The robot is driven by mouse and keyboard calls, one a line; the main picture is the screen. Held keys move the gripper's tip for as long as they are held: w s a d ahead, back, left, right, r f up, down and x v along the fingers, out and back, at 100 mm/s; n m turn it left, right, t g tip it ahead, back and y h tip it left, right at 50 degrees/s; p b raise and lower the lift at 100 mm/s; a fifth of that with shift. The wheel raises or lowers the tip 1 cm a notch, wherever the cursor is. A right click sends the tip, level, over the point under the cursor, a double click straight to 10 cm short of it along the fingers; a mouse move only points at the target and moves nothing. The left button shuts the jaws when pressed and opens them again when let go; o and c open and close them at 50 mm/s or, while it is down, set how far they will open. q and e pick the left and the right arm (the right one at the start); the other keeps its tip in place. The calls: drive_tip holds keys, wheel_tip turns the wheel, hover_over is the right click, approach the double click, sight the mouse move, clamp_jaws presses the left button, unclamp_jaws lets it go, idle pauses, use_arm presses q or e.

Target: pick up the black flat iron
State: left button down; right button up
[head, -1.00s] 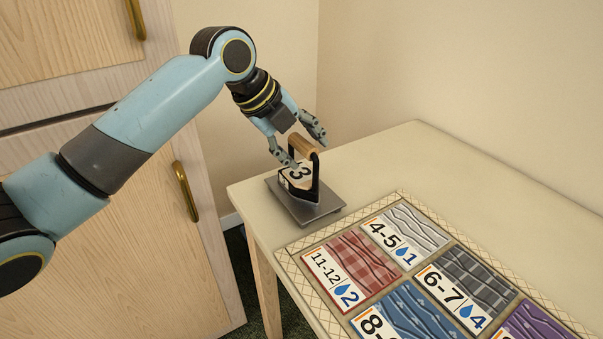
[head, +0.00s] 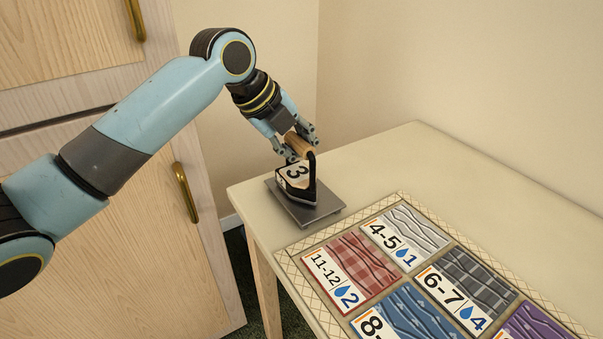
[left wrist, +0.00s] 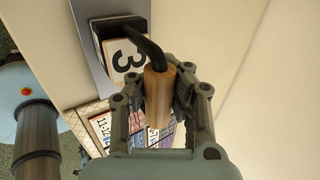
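The black flat iron (head: 296,184) stands upright on a grey metal plate (head: 305,211) near the table's far left corner. It has a white label with a "3" and a wooden handle. My left gripper (head: 296,144) is closed around the wooden handle from above, one finger on each side. In the left wrist view the handle (left wrist: 158,92) lies between the two fingers of my left gripper (left wrist: 158,95), and the iron's labelled body (left wrist: 124,57) shows beyond it. My right gripper is in neither view.
A patterned board (head: 296,255) with several numbered fabric patches lies on the table (head: 470,165) in front of the plate. The table is clear behind and to the right of the iron. A wooden cabinet (head: 120,240) with brass handles stands at the left.

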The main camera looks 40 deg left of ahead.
use_arm(q)
drive_tip(key=shift+r, duration=0.2)
idle(0.4)
wheel_tip(320, 180, up, 4)
drive_tip(key=shift+w+f+p, duration=0.1)
drive_tip(key=shift+f+p, duration=0.1)
drive_tip(key=shift+p, duration=0.15)
drive_tip(key=s+d+r, duration=0.2)
drive_tip(key=d+r, duration=0.1)
drive_tip(key=d, duration=0.2)
drive_tip(key=s+d+r+p, duration=0.1)
drive_tip(key=s+d+r, duration=0.1)
drive_tip(key=d+r, duration=0.2)
drive_tip(key=shift+s+d, duration=0.3)
drive_tip(key=shift+d, duration=0.6)
drive_tip(key=shift+r, duration=0.1)
